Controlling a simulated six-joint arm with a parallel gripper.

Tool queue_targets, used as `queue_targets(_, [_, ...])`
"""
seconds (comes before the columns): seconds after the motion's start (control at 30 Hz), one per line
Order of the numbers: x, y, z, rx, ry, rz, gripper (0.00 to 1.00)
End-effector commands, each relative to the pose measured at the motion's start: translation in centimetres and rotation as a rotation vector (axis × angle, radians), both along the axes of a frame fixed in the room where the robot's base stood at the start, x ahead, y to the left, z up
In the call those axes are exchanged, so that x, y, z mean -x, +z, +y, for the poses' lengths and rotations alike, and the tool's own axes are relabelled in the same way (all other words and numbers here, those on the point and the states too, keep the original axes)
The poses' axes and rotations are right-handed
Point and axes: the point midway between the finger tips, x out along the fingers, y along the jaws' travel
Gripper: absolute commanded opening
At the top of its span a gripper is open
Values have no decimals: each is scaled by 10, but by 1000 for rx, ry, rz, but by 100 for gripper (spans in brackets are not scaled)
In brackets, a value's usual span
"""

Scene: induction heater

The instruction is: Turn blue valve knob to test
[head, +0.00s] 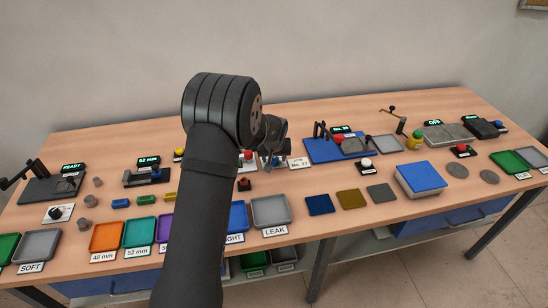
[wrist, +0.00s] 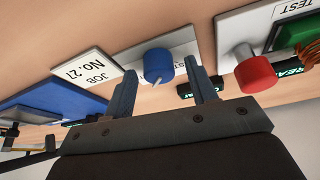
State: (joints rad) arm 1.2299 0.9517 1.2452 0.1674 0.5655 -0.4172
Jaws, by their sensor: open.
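The blue valve knob (wrist: 158,66) stands on a white plate (wrist: 182,40) in the wrist view. A pale pointer line shows on its lower side. My gripper (wrist: 162,73) is open, with one finger to the left of the knob and one to the right. Gaps show on both sides, and I cannot tell whether the fingertips reach down to its height. In the head view my gripper (head: 272,155) is over the middle of the table, and my arm and gripper mostly hide the knob. Lettering on the knob's plate is not readable.
A red knob (wrist: 255,73) on a pale panel stands right of my right finger in the wrist view, with a "TEST" label (wrist: 288,8) above. A "JOB No. 27" card (wrist: 85,70) lies left of the knob. A grey "LEAK" tray (head: 270,211) is at the front.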

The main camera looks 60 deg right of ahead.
Motion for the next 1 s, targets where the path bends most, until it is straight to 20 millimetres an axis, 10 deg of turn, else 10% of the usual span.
queue_targets(0.3, [0,0,0,0,0,0,7])
queue_targets(1.0, [2,0,-1,-2,303,1,8])
